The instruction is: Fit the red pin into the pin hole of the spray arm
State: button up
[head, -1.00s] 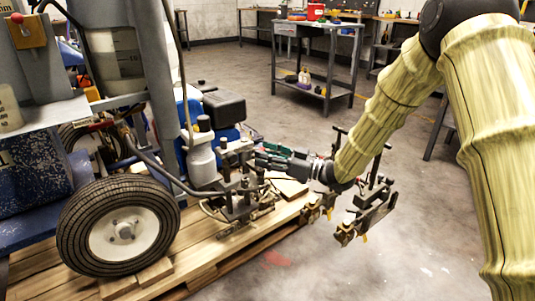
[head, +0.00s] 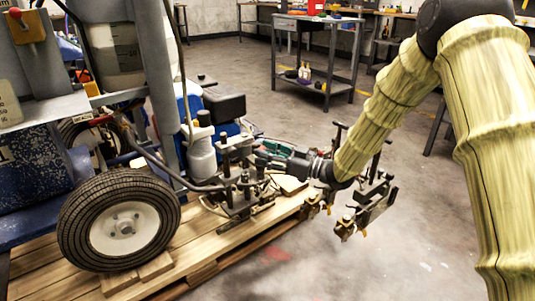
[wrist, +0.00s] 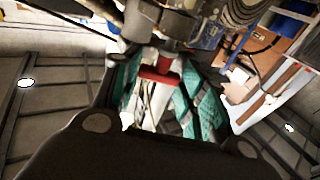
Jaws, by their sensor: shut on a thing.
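The red pin (wrist: 160,77) is between the green-padded fingers of my gripper (wrist: 161,92) in the wrist view, with its red crosspiece showing. My gripper is shut on it. In the head view my gripper (head: 272,157) is beside the grey metal clamp assembly (head: 238,185) at the machine's side. Grey metal parts (wrist: 165,25), which seem to belong to the spray arm, lie just beyond the pin in the wrist view. The pin hole cannot be made out. Whether the pin touches the metal is unclear.
The striper's wheel (head: 122,220) and white-grey bottle (head: 202,155) stand left of my gripper. A second metal bracket with clamps (head: 368,205) is right of my wrist. A wooden pallet (head: 225,250) lies below. A workbench (head: 318,50) stands behind. Open floor lies at front right.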

jog(key=shift+f, duration=0.65)
dwell(0.3)
jog(key=o, duration=1.5)
jog(key=shift+p+v, duration=1.25)
jog(key=shift+v, duration=2.25)
jog(key=shift+f, duration=0.15)
